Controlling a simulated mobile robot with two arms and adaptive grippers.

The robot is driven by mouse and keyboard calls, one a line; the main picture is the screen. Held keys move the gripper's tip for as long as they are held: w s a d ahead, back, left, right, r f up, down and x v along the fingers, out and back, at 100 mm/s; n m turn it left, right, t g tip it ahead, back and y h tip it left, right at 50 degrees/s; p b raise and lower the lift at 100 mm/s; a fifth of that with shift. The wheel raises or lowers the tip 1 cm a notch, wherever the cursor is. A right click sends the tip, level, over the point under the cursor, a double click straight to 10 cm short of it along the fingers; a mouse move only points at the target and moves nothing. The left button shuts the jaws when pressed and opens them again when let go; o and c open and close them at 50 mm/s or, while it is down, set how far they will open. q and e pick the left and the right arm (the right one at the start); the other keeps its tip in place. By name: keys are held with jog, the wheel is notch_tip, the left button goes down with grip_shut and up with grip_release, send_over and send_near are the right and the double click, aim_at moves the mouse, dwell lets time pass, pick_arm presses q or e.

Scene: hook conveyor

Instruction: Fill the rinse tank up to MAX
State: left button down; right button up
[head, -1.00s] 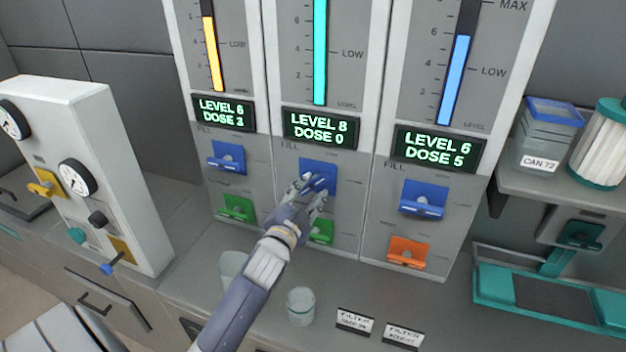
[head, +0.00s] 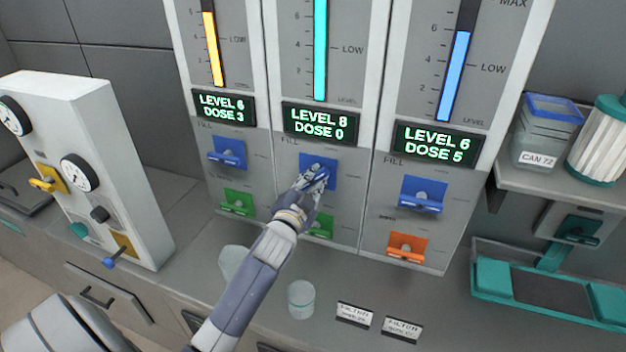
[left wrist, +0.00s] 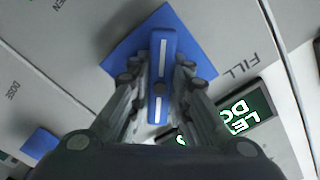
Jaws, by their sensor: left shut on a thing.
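Three tank columns stand side by side, each with a level gauge, a green-lit display, a blue fill lever and a lower lever. The middle display (head: 321,122) reads LEVEL 8, DOSE 0, and its teal gauge (head: 321,50) runs up out of view. My left gripper (head: 318,178) is at the middle blue fill lever (head: 320,163). In the left wrist view its fingers are shut on the blue lever handle (left wrist: 162,60), with the word FILL beside it. The middle green lever (head: 321,226) is partly behind my left arm. Which column is the rinse tank is not readable. My right gripper is not in view.
The left display (head: 222,105) reads LEVEL 6, DOSE 3; the right display (head: 436,142) reads LEVEL 6, DOSE 5. A gauge panel (head: 88,165) is at left, a shelf with CAN 72 (head: 545,135) at right.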

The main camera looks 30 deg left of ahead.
pick_arm(q)
jog(key=shift+m, duration=0.4)
jog(key=m+p, duration=0.1)
jog(key=m, duration=0.2)
jog(key=shift+m+p, duration=0.4)
jog(key=shift+m, duration=2)
jog(key=c, duration=1.5)
grip_release()
jog(key=v, duration=1.2)
jog(key=shift+f, duration=0.1)
jog(key=shift+a, duration=0.1)
